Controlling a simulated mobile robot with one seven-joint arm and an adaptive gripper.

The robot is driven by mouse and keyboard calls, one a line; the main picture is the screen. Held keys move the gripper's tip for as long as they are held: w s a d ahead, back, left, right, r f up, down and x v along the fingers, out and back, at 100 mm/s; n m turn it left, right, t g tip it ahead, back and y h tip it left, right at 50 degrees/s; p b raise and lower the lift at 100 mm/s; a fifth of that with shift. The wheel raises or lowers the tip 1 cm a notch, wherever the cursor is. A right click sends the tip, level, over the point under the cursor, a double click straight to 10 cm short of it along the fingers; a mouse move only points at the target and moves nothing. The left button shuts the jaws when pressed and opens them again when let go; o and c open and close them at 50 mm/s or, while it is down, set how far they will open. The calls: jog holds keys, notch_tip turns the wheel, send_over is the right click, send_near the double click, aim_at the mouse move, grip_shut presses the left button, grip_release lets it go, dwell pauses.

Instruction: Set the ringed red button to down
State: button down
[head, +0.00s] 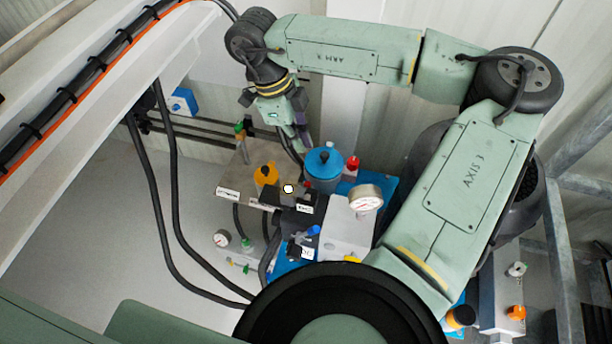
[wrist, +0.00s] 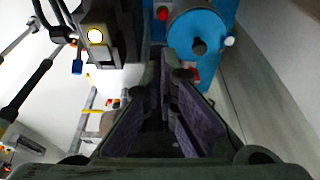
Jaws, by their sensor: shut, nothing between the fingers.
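A round white marker with a yellow and black rim (head: 288,188) sits at a dark block beside the blue-topped cylinder. In the wrist view the marker (wrist: 95,36) lies on a dark grey block at upper left. No red button face can be made out under it. My gripper (head: 304,148) hangs just behind and left of the blue cylinder, pointing down. In the wrist view my gripper (wrist: 177,70) is shut and empty, its tips right of the marker and apart from it.
The blue cylinder (head: 324,166) stands close to my gripper; a red knob (head: 353,162) is right of it. A yellow-orange knob (head: 266,174) is on the left plate. A pressure gauge (head: 366,198) rises at right. Black hoses (head: 160,200) hang at left.

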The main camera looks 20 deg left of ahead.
aim_at(309, 186)
jog(key=p+x, duration=0.1)
jog(key=x, duration=0.3)
jog(key=a+p+x, duration=0.1)
jog(key=x, duration=0.3)
jog(key=p+x, duration=0.1)
jog(key=x, duration=0.4)
jog(key=shift+a+f, duration=0.15)
jog(key=shift+f, duration=0.25)
notch_tip(309, 186, down, 3)
jog(key=b, duration=0.3)
jog(key=shift+s, duration=0.2)
jog(key=shift+w+r, duration=0.15)
jog(key=shift+r, duration=0.3)
jog(key=d+v, duration=0.1)
jog(key=v, duration=1.2)
jog(key=shift+r+b, duration=0.45)
jog(key=shift+r, duration=0.05)
